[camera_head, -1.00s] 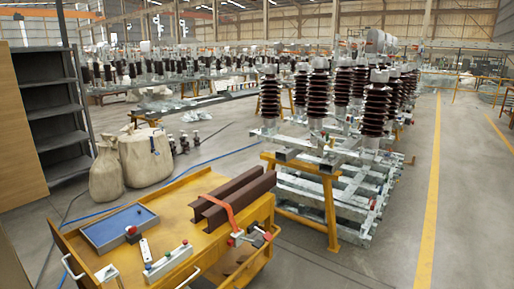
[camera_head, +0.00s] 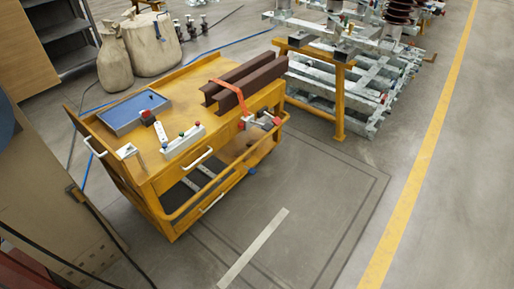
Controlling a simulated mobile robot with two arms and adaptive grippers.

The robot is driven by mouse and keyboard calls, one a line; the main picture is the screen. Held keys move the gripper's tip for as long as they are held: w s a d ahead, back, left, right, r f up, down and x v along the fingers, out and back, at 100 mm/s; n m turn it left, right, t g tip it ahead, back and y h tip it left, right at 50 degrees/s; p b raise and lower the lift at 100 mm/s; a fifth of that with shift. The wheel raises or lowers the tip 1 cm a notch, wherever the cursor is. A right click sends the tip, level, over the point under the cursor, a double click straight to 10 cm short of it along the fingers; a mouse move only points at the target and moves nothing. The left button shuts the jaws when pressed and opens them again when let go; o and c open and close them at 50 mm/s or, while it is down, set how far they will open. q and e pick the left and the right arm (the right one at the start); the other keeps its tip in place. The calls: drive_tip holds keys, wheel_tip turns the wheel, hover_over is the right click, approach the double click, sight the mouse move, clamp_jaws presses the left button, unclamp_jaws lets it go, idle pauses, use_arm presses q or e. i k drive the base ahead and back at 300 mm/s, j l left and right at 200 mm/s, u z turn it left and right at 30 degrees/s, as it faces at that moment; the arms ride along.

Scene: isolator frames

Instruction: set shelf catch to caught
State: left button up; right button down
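The yellow cart (camera_head: 190,75) stands left of centre, with a lower shelf (camera_head: 187,189) showing under its top. A yellow rail with white handles runs along its front side. I cannot tell for sure which part is the shelf catch. Small fittings on the cart include a white plate with a dark piece (camera_head: 128,151), a white box with coloured buttons (camera_head: 184,140), and a red and grey clamp-like fitting (camera_head: 262,121) at the right end. A small blue piece (camera_head: 252,171) shows low on the right end. Neither of my grippers is in view.
Two brown steel beams (camera_head: 246,80) with an orange strap and a blue tray (camera_head: 133,111) lie on the cart. A yellow trestle (camera_head: 338,100) with metal frames stands behind right. A tan cabinet (camera_head: 45,200) is at left. The floor right of the cart is clear.

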sight(252, 171)
drive_tip(key=i+l, duration=0.1)
drive_tip(key=i, duration=0.7)
drive_tip(key=i+l, duration=0.15)
drive_tip(key=i, duration=0.7)
